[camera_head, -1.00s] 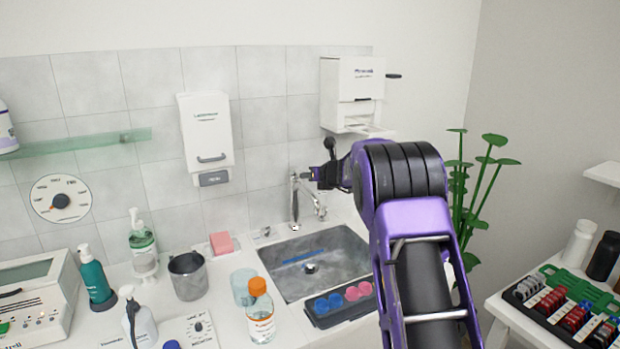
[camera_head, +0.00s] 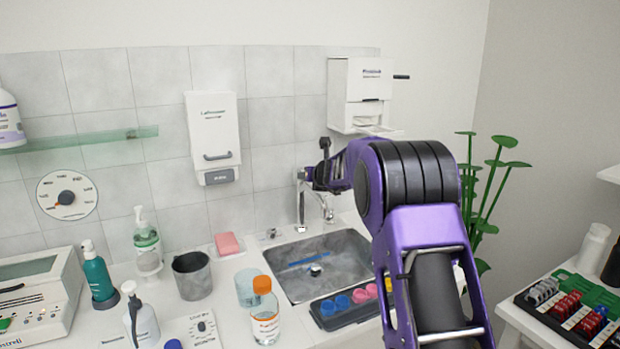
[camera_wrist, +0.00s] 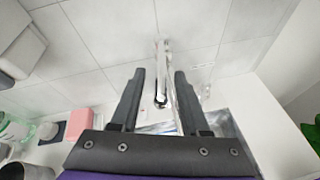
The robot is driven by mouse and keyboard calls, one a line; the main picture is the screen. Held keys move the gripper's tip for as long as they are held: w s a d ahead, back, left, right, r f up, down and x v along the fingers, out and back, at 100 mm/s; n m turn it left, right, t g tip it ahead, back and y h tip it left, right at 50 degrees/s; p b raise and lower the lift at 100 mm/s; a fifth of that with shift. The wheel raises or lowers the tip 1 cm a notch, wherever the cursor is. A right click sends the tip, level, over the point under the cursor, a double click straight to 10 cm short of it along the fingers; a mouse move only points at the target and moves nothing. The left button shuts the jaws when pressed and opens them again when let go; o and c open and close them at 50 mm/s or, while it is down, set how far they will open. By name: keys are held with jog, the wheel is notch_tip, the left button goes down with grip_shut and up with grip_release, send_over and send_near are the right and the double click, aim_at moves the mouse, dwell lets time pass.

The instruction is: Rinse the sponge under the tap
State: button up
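The pink sponge (camera_head: 228,244) lies on a small flat dish on the counter, left of the sink (camera_head: 342,282); it also shows at the left in the wrist view (camera_wrist: 77,122). The metal tap (camera_head: 301,207) stands at the sink's back left edge. My gripper (camera_head: 308,175) is at the upper part of the tap in the head view, well away from the sponge. In the wrist view my gripper (camera_wrist: 160,77) is open, and the tap (camera_wrist: 162,62) shows between its fingers. I cannot tell whether they touch it. Nothing is held.
A blue strip (camera_head: 313,259) lies in the sink. A dark tray (camera_head: 346,312) with blue and pink round pieces sits at its front edge. A grey mug (camera_head: 192,276), a glass beaker (camera_head: 247,287) and an orange-capped bottle (camera_head: 264,312) stand left of the sink. A dispenser (camera_head: 359,93) hangs above.

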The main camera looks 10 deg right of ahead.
jog(key=b+v, duration=0.1)
jog(key=v, duration=1.6)
jog(key=shift+s+b, duration=0.25)
jog(key=shift+b, duration=0.1)
jog(key=shift+r, duration=0.1)
dwell(1.4)
